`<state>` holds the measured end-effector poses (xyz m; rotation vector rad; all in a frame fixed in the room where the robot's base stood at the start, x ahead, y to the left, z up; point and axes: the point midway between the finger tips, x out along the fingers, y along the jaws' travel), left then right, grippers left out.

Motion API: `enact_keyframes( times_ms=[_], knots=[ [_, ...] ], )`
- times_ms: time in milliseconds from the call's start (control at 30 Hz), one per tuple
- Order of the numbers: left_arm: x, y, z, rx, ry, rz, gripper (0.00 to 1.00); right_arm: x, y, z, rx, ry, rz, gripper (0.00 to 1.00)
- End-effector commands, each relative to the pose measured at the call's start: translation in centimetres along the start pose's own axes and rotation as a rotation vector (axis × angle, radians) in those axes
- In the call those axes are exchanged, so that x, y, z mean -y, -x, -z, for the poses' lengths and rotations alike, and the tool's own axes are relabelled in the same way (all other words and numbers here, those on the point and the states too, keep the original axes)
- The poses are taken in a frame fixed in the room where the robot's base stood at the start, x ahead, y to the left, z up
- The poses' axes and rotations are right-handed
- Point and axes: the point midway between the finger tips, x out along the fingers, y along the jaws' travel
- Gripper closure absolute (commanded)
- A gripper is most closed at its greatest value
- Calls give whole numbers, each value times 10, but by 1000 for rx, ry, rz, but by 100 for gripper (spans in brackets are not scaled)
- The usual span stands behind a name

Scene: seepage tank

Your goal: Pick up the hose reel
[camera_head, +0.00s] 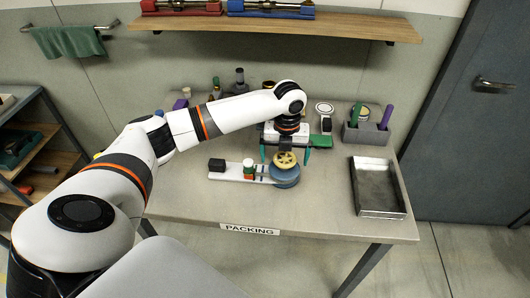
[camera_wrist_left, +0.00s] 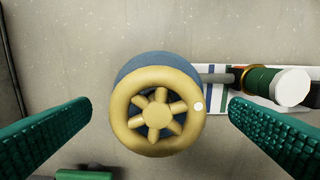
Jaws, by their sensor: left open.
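A yellow spoked wheel, which looks like the hose reel (camera_head: 285,159), sits on top of a round blue base (camera_head: 286,178) at the right end of a white strip on the table. In the left wrist view the yellow reel (camera_wrist_left: 134,122) fills the middle, with the blue base (camera_wrist_left: 150,62) partly hidden under it. My left gripper (camera_head: 284,161) is open, pointing down, above or around the reel. Its teal fingers stand on either side of the reel with gaps between in the left wrist view (camera_wrist_left: 160,108). My right gripper is not in view.
The white strip (camera_head: 230,176) carries a black block (camera_head: 216,165) and a green-and-white cylinder (camera_head: 249,168). A grey metal tray (camera_head: 402,213) lies at the right. A grey holder (camera_head: 367,134) with green and purple handles stands behind it. The table's front is clear near the PACKING label (camera_head: 250,229).

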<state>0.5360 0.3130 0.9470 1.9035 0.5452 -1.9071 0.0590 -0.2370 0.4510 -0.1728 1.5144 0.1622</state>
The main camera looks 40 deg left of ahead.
Motion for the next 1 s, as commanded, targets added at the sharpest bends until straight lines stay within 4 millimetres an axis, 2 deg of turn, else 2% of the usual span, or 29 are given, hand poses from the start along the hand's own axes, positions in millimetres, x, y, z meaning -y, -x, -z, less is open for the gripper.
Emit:
enact_keyframes(
  times_ms=[100,233,400,633,1000],
  knots=[
    [0,-12,0,4,1,3,0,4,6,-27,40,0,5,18],
    [-2,-33,0,4,1,3,0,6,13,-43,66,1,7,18],
    [-1,-50,1,0,0,2,0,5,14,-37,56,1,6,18],
    [-1,-51,1,0,0,1,0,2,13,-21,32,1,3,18],
    [-2,-50,2,-2,0,0,58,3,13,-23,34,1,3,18]
  ],
)
